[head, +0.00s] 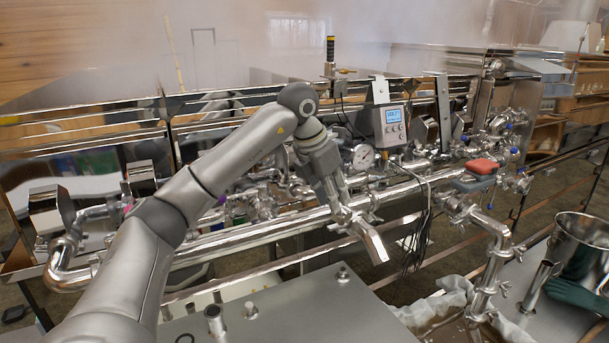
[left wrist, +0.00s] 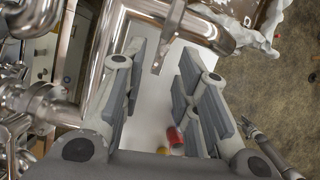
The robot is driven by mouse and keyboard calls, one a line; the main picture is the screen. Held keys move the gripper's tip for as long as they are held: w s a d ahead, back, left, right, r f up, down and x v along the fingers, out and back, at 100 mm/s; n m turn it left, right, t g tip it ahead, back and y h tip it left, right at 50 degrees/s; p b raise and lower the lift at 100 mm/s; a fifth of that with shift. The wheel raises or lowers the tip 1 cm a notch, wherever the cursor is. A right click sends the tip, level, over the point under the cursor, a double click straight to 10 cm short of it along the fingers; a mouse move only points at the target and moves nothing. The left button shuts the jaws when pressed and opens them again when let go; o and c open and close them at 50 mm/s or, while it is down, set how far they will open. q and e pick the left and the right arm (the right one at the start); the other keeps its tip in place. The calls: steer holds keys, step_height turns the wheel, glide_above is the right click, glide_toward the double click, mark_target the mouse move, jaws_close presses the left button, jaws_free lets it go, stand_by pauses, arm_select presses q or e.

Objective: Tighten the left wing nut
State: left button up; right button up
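My left gripper (head: 342,207) reaches down to the long shiny pipe in the head view, beside a clamp with a small metal wing nut (head: 370,214) at the pipe's angled outlet. In the left wrist view the gripper (left wrist: 161,54) is open, its two grey fingers apart. A thin flat metal piece (left wrist: 170,36), which looks like a wing of the nut, shows between the fingertips. I see no clear contact with either finger. Other wing nuts (head: 504,289) sit on the downpipe at the right. My right gripper is in neither view.
The pipe (head: 240,236) runs across the front of the evaporator. A pressure gauge (head: 363,157), a control box (head: 391,125) and hanging dark cables (head: 417,237) are close by. A steel bucket (head: 582,262) stands at the right. A flat metal top (head: 310,315) lies in front.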

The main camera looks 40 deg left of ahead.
arm_select(q)
steer(key=x, duration=0.5)
steer(key=shift+d+f, duration=0.1)
steer(key=shift+f, duration=0.1)
steer(key=b+v, duration=0.3)
steer(key=v, duration=0.7)
steer(key=n+h+p, duration=0.6)
steer(key=n+p, duration=0.7)
steer(key=n, duration=1.1)
glide_toward(338, 213)
steer(key=a+r, duration=0.1)
steer(key=shift+s+a+r+n+h, duration=0.15)
steer(key=shift+a+n, duration=0.15)
steer(key=shift+n, duration=0.45)
steer(key=shift+a+f+n+h, duration=0.15)
steer(key=shift+a+n, duration=0.15)
steer(key=shift+n, duration=0.45)
steer(key=shift+r, duration=0.1)
